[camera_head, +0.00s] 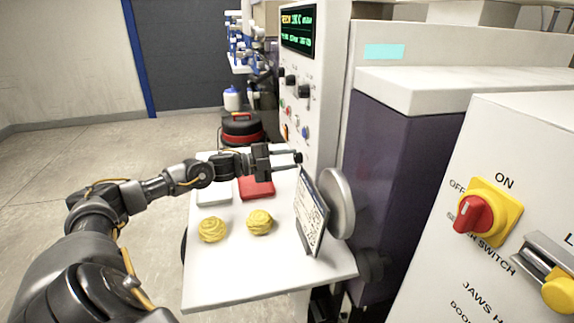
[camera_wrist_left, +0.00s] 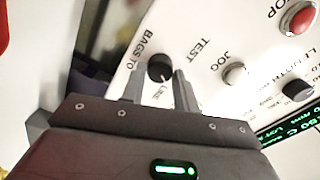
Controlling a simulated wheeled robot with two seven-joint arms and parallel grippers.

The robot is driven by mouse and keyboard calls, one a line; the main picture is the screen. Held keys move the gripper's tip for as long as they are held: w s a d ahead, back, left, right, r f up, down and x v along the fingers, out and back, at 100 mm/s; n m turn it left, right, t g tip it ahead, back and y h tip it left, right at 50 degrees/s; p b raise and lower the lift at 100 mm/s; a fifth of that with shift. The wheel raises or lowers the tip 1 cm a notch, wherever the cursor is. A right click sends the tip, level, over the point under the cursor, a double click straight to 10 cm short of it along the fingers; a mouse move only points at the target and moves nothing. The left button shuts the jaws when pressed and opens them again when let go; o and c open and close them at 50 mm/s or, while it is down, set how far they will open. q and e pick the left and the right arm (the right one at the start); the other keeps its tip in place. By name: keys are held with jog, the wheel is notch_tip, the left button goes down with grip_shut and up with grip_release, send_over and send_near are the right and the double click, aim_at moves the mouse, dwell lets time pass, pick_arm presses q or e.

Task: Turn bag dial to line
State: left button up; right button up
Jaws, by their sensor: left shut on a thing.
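The bag dial (camera_wrist_left: 160,68) is a small round black knob on a white panel in the left wrist view. The printed words "BAGS TO" stand beside it, and a small label that seems to read "LINE" is partly hidden near the fingers. My left gripper (camera_wrist_left: 160,82) has a finger on each side of the knob and is shut on it. I cannot tell where the dial points. In the head view my left gripper (camera_head: 297,157) reaches the lower part of the white control panel (camera_head: 316,110). My right gripper is not in view.
Below the left arm a white table (camera_head: 230,285) holds two yellow bundles (camera_head: 260,222), a red item (camera_head: 257,188) and a tilted printed card (camera_head: 311,213). A red rotary switch (camera_head: 473,215) is on the cabinet at right. Other knobs, like the jog knob (camera_wrist_left: 234,73), are near the dial.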

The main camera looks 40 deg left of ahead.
pick_arm(q)
jog(key=shift+m, duration=0.3)
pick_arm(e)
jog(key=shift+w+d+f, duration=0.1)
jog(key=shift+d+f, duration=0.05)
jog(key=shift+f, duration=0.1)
pick_arm(q)
jog(key=o, duration=1)
jog(key=shift+c, duration=0.2)
jog(key=v, duration=1)
jog(key=shift+s+a, duration=0.25)
jog(key=shift+s, duration=0.05)
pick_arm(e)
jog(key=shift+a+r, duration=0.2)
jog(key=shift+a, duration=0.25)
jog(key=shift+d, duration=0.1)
